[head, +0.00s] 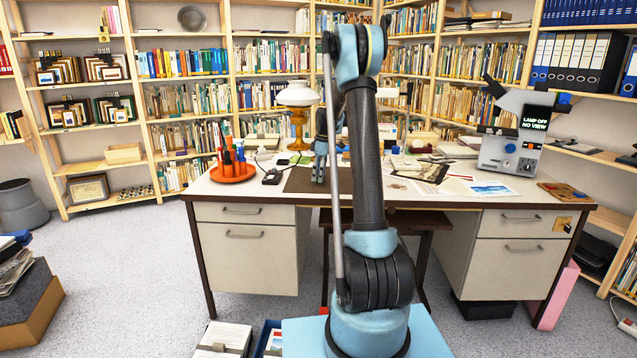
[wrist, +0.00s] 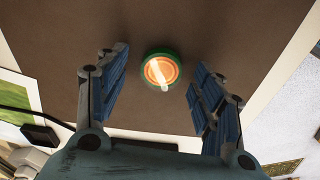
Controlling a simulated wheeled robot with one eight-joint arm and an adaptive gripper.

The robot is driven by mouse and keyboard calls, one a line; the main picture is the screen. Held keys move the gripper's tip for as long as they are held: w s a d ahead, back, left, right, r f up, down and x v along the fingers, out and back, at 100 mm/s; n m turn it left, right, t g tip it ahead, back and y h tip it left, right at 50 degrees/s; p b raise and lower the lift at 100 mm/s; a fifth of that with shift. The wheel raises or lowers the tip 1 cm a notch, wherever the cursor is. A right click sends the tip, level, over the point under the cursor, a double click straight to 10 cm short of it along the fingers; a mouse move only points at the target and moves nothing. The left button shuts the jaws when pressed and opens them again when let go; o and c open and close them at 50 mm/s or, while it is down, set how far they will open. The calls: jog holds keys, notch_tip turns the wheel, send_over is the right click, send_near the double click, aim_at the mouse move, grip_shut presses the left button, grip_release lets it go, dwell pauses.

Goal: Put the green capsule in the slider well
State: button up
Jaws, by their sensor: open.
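A round piece with a green rim and an orange face crossed by a pale bar (wrist: 160,70) lies on the brown desk mat in the wrist view. It is the only candidate for the green capsule there; I cannot make it out in the head view. My gripper (wrist: 160,64) is open and empty, its blue-padded fingers on either side of the piece, apart from it. In the head view my gripper (head: 319,172) is low over the mat, partly behind my arm. A grey device (head: 508,152) with a "LAMP OFF NO VIEW" screen stands at the desk's right; I cannot make out a slider well.
The brown mat (head: 300,181) lies mid-desk. An orange tool holder (head: 232,174) and a yellow-based lamp (head: 298,125) stand to the left. Papers and prints (head: 488,190) spread to the right. Full shelves line the walls behind the desk.

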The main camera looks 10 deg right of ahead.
jog(key=shift+f, duration=0.3)
jog(key=c, duration=1.2)
jog(key=shift+c, duration=0.2)
